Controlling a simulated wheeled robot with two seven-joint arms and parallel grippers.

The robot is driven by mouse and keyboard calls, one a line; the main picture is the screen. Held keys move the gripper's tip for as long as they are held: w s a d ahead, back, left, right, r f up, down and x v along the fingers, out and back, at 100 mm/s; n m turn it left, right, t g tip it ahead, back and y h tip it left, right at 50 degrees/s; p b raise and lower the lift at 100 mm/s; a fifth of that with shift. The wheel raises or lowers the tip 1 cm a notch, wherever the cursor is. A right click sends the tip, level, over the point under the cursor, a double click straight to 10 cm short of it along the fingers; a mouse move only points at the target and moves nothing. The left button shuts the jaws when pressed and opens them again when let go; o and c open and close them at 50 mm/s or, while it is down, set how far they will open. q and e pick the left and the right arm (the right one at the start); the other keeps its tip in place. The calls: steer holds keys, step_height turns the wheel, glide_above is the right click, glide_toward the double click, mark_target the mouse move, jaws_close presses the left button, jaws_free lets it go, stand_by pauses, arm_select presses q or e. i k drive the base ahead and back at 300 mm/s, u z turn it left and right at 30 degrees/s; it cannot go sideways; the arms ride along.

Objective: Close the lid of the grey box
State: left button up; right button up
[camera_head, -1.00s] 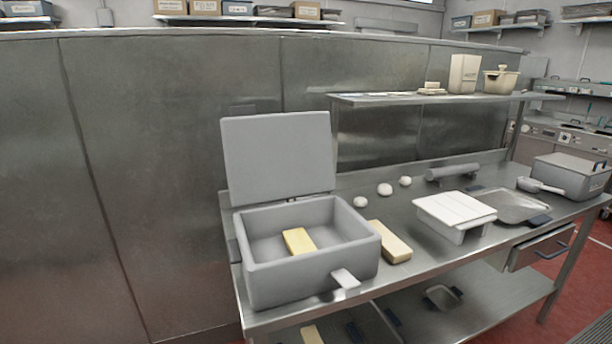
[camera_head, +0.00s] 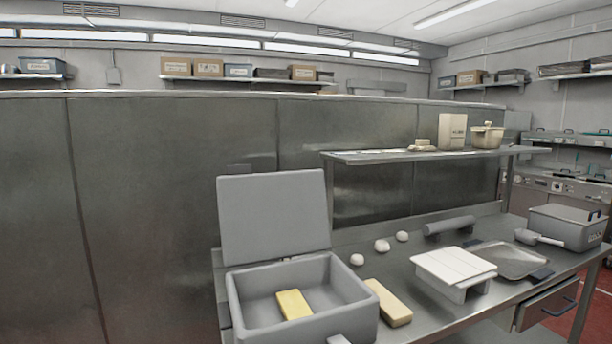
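The grey box (camera_head: 242,326) stands open at the left end of the steel table. Its flat grey lid (camera_head: 272,218) stands up at the back, tilted slightly backward. A yellow block (camera_head: 293,304) lies inside the box on its floor. The front of the box is cut off by the bottom edge of the view, with part of its front handle (camera_head: 339,340) showing. Neither of my grippers is in view.
A tan block (camera_head: 388,303) lies right of the box, with several white round pieces behind it. A white-topped container (camera_head: 453,267), a metal tray (camera_head: 508,260) and a grey lidded container (camera_head: 566,228) stand further right. A raised shelf (camera_head: 400,156) spans behind.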

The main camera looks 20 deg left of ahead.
mark_target(263, 217)
steer(key=u, duration=0.85)
